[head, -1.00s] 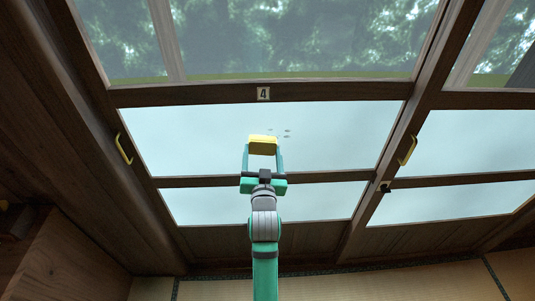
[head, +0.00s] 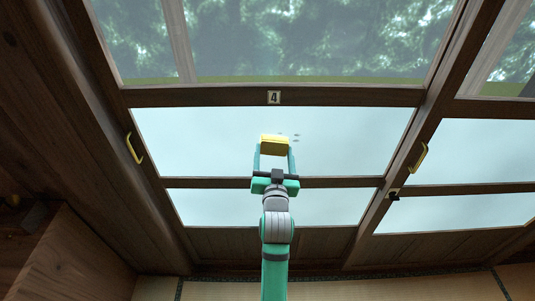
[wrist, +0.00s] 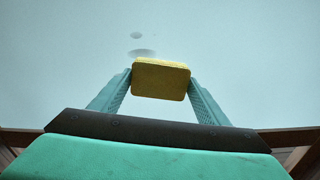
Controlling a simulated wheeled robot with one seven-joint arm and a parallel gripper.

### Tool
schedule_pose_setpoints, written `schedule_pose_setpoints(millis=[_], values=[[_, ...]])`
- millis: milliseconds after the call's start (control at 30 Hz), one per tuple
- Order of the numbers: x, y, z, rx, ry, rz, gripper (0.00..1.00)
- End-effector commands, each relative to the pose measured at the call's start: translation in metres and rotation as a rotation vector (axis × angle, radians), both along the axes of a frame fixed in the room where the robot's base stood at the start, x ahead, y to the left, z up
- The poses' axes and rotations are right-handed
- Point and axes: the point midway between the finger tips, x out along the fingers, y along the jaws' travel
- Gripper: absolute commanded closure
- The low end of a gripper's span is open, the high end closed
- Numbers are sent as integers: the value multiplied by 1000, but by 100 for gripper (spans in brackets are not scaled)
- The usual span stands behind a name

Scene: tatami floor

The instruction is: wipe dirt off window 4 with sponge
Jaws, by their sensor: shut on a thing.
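Window 4 is the pane (head: 205,140) under the rail with the number plate "4" (head: 274,97). My gripper (head: 274,152) is shut on a yellow sponge (head: 274,140), gripped between its two teal fingers in front of the pane. In the wrist view the sponge (wrist: 161,82) sits between the fingertips. Small grey dirt spots (head: 297,137) show on the glass just right of the sponge in the head view. In the wrist view dirt spots (wrist: 141,52) lie above and left of the sponge. I cannot tell whether the sponge touches the glass.
Yellow handles stand on the frame at left (head: 134,148) and right (head: 418,157) of window 4. A dark wooden crossbar (head: 330,182) runs below the pane. A wooden box-like piece (head: 80,260) is at lower left. Tatami floor shows at the bottom.

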Motion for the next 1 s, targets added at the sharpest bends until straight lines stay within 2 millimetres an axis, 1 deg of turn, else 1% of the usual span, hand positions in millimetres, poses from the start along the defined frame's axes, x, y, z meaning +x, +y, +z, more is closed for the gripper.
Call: schedule_pose_setpoints(millis=[100, 367, 733, 1000], values=[[0, -9, -1, 0, 1, -2, 49], [0, -18, -1, 0, 2, -4, 49], [2, -44, -1, 0, 3, -4, 49], [2, -53, -1, -1, 2, -4, 49]])
